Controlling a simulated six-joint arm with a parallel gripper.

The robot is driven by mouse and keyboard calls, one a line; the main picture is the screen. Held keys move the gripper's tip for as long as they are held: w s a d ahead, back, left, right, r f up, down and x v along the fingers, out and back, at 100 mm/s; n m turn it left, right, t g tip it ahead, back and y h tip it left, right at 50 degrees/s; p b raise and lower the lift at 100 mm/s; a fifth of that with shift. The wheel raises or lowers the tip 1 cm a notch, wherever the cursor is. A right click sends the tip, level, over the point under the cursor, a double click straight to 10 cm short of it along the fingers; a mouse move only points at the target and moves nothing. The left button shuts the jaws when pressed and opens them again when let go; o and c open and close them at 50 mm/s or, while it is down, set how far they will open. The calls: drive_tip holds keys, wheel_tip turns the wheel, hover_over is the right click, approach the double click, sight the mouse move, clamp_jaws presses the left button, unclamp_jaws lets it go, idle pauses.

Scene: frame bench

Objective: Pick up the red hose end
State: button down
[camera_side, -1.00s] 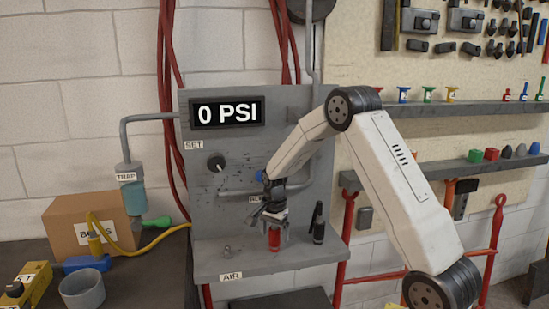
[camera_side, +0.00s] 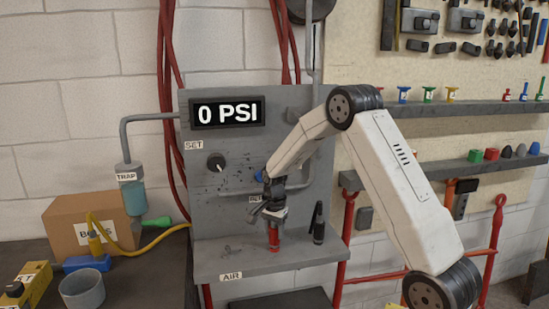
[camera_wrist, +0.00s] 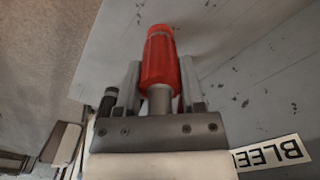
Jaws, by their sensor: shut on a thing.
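The red hose end (camera_side: 274,240) stands upright on the grey shelf of the panel in the side view. In the wrist view the red hose end (camera_wrist: 160,56) sits between my two fingers, with a grey metal neck toward the gripper body. My gripper (camera_side: 271,220) points down over it and is shut on its upper part. In the wrist view my gripper (camera_wrist: 160,82) has one finger on each side of it. I cannot tell whether its bottom touches the shelf.
A black fitting (camera_side: 318,226) stands on the shelf just right of the red hose end. The panel with the "0 PSI" display (camera_side: 226,113) rises behind. A knob (camera_side: 216,162) and pipe are on it. The shelf's left part (camera_side: 215,262) is mostly clear.

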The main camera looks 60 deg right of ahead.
drive_tip(key=shift+r, duration=0.45)
drive_tip(key=s+a+r, duration=0.5)
drive_tip(key=s+r, duration=0.6)
drive_tip(key=s, duration=0.2)
drive_tip(key=shift+r, duration=0.3)
drive_tip(key=shift+w, duration=0.1)
